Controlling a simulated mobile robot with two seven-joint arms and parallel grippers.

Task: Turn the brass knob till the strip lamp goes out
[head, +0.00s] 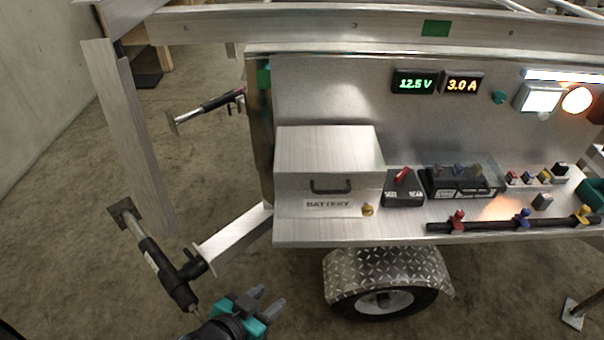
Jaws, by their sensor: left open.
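My left gripper (267,299) is open and empty at the bottom of the head view. It is low in front of the trailer, below and left of the knob, and apart from it. My right gripper is not in view.
A black bar with coloured knobs (500,224) runs along the front edge. The trailer wheel (386,302) is below.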

